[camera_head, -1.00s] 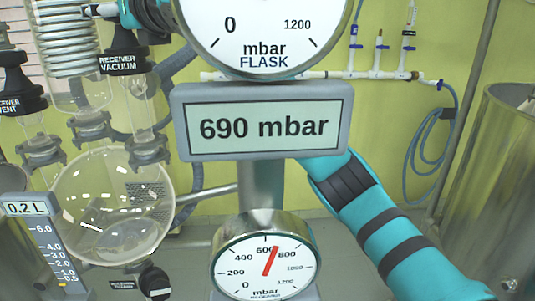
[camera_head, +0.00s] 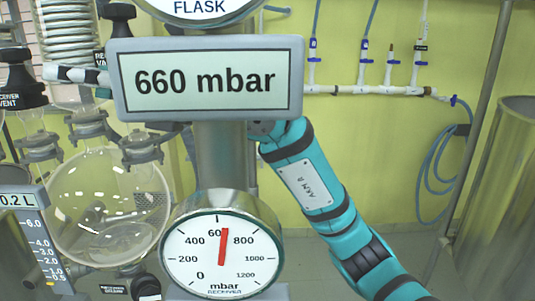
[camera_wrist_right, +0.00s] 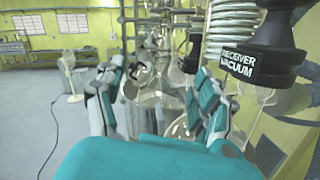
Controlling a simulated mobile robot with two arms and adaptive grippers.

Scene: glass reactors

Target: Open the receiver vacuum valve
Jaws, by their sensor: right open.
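The receiver vacuum valve (camera_head: 118,12) has a black cap. Its label (camera_head: 100,59) and body are mostly hidden behind the pressure display (camera_head: 207,80). In the right wrist view the black receiver vacuum valve (camera_wrist_right: 250,55) stands upright on the right, beside and beyond the right-hand finger, not between the fingers. My right gripper (camera_head: 75,75) shows pale fingers left of the display, by the valve's label height; I cannot tell whether they touch it. In the wrist view the gripper (camera_wrist_right: 155,100) is open, with no valve between its fingers. My left gripper is not in view.
The display reads 660 mbar. The receiver gauge (camera_head: 222,245) stands below it. The receiver vent valve (camera_head: 18,85) is at the left. A round glass flask (camera_head: 110,210) hangs below the valves. A metal vessel (camera_head: 500,190) stands at the right.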

